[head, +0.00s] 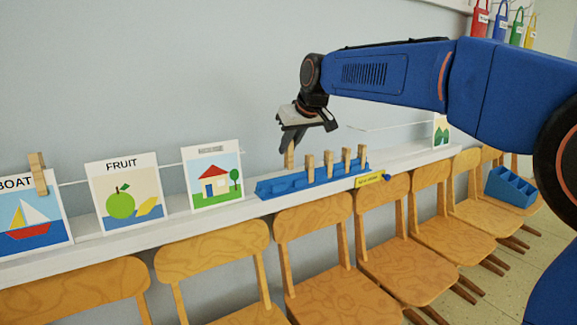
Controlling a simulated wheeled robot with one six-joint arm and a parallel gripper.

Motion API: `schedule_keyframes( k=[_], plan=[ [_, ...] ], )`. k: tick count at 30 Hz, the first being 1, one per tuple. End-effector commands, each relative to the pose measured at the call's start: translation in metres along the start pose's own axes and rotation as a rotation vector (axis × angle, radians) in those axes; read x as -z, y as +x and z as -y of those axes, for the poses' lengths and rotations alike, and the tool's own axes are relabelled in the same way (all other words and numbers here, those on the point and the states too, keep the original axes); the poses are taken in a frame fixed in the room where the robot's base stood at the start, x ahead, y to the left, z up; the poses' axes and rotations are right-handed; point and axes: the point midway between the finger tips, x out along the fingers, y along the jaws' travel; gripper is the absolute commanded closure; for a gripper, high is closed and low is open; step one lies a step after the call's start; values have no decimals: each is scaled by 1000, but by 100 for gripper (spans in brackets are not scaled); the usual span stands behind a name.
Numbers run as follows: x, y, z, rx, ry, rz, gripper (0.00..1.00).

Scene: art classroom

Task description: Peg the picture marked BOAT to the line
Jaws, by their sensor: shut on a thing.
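The BOAT picture (32,243), a sailing boat with a red hull, stands at the far left, partly cut off by the frame edge. A wooden peg (38,174) sits at its top right corner, by the white line (73,183). My gripper (290,143) points down over the left part of a blue peg rack (278,187). It is shut on another wooden peg (289,156), whose lower end is close to the rack; I cannot tell whether it touches. Several more pegs stand upright in the rack to the right.
The FRUIT picture (125,193) and a house picture (213,176) stand on the white ledge (168,233) between the BOAT picture and the rack. Wooden chairs (317,231) line the front of the ledge. A blue bin (511,188) is at the right.

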Motion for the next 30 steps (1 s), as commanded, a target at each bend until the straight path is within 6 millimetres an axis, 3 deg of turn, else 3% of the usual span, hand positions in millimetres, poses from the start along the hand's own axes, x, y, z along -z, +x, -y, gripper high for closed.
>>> schedule_keyframes(
  k=[30],
  plan=[
    [-33,-38,0,0,0,0,99]
  ],
)
